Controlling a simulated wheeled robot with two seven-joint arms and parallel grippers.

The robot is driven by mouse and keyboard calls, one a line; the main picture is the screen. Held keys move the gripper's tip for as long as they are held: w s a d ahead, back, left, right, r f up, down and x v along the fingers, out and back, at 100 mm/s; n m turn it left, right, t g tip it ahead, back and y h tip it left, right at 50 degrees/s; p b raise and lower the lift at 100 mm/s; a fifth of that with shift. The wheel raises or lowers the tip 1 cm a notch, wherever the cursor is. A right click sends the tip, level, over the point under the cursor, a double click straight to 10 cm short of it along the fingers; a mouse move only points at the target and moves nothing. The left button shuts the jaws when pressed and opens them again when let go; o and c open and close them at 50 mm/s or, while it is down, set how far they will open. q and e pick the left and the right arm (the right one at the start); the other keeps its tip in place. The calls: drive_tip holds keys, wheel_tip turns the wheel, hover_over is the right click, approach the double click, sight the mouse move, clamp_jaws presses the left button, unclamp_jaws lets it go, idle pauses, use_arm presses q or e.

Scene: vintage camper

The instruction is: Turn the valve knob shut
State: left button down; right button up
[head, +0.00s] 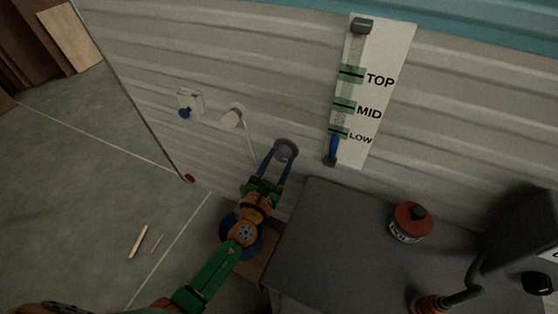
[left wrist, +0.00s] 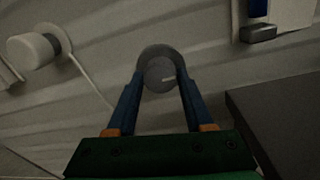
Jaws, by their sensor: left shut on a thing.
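The valve knob (head: 286,148) is a round grey knob on the ribbed camper wall, left of the dark counter. My left gripper (head: 283,158) reaches up to it with its two blue fingers on either side, shut on it. In the left wrist view the knob (left wrist: 158,72) sits between the fingertips (left wrist: 160,82), with a darker ring around it. The fingers hide the knob's sides.
A level gauge (head: 378,95) marked TOP, MID and LOW hangs right of the knob. A white round fitting (head: 232,118) and a white tap with a blue handle (head: 184,112) are to the left. The dark counter (head: 325,235) holds a red-topped can (head: 408,224).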

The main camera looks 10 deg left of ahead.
use_arm(q)
drive_tip(key=shift+n, duration=0.3)
drive_tip(key=n, duration=0.3)
drive_tip(key=shift+n, duration=0.3)
drive_tip(key=n, duration=0.4)
drive_tip(key=shift+a+n, duration=0.15)
drive_tip(key=shift+n, duration=0.15)
drive_tip(key=n, duration=0.4)
drive_tip(key=shift+g, duration=0.3)
drive_tip(key=shift+a+f+n+h, duration=0.1)
drive_tip(key=shift+n+h, duration=0.3)
drive_tip(key=shift+n, duration=1.8)
drive_tip(key=shift+c, duration=1.4)
unclamp_jaws()
